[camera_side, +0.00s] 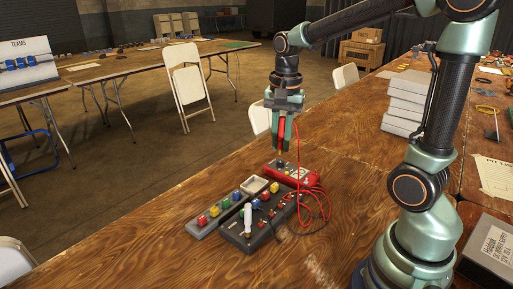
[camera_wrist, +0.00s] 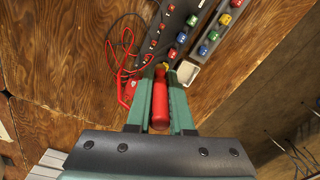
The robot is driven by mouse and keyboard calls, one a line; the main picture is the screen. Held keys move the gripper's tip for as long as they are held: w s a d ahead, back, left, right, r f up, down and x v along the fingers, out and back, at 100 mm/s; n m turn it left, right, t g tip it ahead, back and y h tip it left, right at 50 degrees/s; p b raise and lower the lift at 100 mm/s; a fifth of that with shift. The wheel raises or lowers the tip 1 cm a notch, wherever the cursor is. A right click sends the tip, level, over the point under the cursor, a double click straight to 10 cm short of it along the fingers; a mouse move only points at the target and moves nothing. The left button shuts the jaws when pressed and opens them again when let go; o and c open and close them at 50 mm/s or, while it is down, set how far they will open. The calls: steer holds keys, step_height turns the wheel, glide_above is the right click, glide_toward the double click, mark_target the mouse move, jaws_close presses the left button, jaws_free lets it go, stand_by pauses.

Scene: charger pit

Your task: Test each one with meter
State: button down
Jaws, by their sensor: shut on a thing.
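My gripper (camera_side: 280,145) is shut on a red probe (camera_wrist: 159,108), held point down above the table; a red wire runs from it. The red meter (camera_side: 284,170) lies on the table below, and its red edge also shows in the wrist view (camera_wrist: 126,92). In front of it is a dark block (camera_side: 262,222) with rows of red, green, blue and yellow pieces. A white upright piece (camera_side: 247,220) stands at its near end. To its left is a grey strip (camera_side: 203,227) with several coloured cubes. The probe tip is partly hidden by the fingers.
A small pale tray (camera_side: 254,185) sits between strip and meter. Loose red wire (camera_wrist: 122,48) coils beside the dark block. Stacked grey boxes (camera_side: 405,103) and a paper sheet (camera_side: 495,175) lie to the right. The table's left front is bare.

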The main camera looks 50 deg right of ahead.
steer(key=shift+s+a+f, duration=0.1)
steer(key=shift+a+f, duration=0.45)
steer(key=shift+f, duration=1.95)
steer(key=shift+s+a+f, duration=0.1)
steer(key=shift+a+f, duration=0.5)
steer(key=shift+f, duration=1.85)
steer(key=shift+s+a+f, duration=0.1)
steer(key=shift+a+f, duration=0.45)
steer(key=shift+f, duration=1.95)
steer(key=shift+f, duration=0.9)
steer(key=c, duration=0.7)
jaws_free()
steer(key=shift+o, duration=0.2)
steer(key=shift+o, duration=1.3)
steer(key=shift+r, duration=0.1)
step_height(320, 180, up, 7)
steer(key=shift+r, duration=0.15)
